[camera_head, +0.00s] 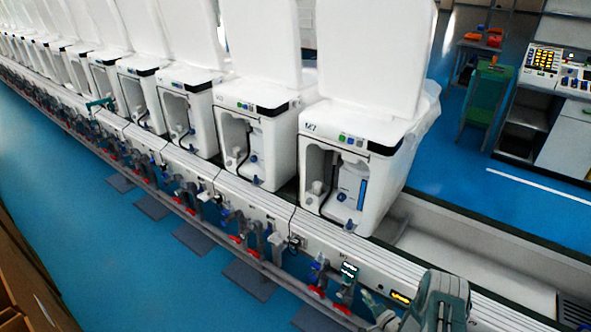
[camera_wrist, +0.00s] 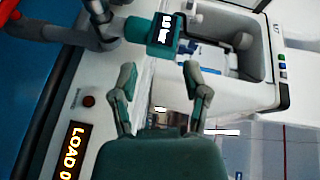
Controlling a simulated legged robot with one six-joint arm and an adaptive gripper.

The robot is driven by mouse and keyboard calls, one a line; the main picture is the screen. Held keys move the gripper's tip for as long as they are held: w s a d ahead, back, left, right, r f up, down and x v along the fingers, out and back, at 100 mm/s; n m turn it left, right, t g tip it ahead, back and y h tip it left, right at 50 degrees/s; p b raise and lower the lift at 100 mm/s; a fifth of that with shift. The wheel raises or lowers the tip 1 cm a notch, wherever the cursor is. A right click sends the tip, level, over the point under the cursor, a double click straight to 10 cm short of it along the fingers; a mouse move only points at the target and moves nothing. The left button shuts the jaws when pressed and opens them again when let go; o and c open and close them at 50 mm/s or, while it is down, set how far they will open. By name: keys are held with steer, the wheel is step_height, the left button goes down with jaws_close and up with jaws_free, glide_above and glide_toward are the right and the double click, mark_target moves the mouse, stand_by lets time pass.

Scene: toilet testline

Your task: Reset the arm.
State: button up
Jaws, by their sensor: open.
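My gripper (camera_wrist: 160,80) is open in the wrist view, its two grey-green fingers apart with nothing between them. In the head view my gripper (camera_head: 372,300) shows at the bottom right, low over the front of the line. A teal meter with a lit display (camera_wrist: 164,34) sits on a grey pipe just beyond the fingertips, apart from them as far as I can tell. The teal meter also shows in the head view (camera_head: 348,272), left of my gripper.
White toilet units (camera_head: 345,185) with raised lids stand in a row along the white rail (camera_head: 235,188). Pipes with red and blue valves (camera_head: 318,275) run along its front. An amber display (camera_wrist: 72,150) is left of my gripper. Blue floor (camera_head: 130,225) lies open in front.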

steer(key=w+d+r+n+g+h, duration=0.1)
steer(key=w+d+r+n+h, duration=0.1)
steer(key=w+r, duration=0.45)
steer(key=w+d+r+n+h, duration=0.1)
steer(key=w+r+h, duration=0.15)
steer(key=r, duration=0.75)
step_height(320, 180, up, 21)
steer(key=s+n+g+h, duration=0.2)
steer(key=s+h, duration=0.1)
steer(key=h, duration=0.1)
steer(key=s+a+r+n+g+h, duration=0.1)
steer(key=s+a+r+n+g, duration=0.3)
steer(key=s+r, duration=1.05)
steer(key=s+a+g+y, duration=0.1)
steer(key=s+a, duration=0.3)
steer(key=s, duration=0.8)
steer(key=s+a+r+n+g, duration=0.1)
steer(key=s+a, duration=0.3)
steer(key=s, duration=0.8)
steer(key=shift+y, duration=0.35)
steer(key=shift+r, duration=0.1)
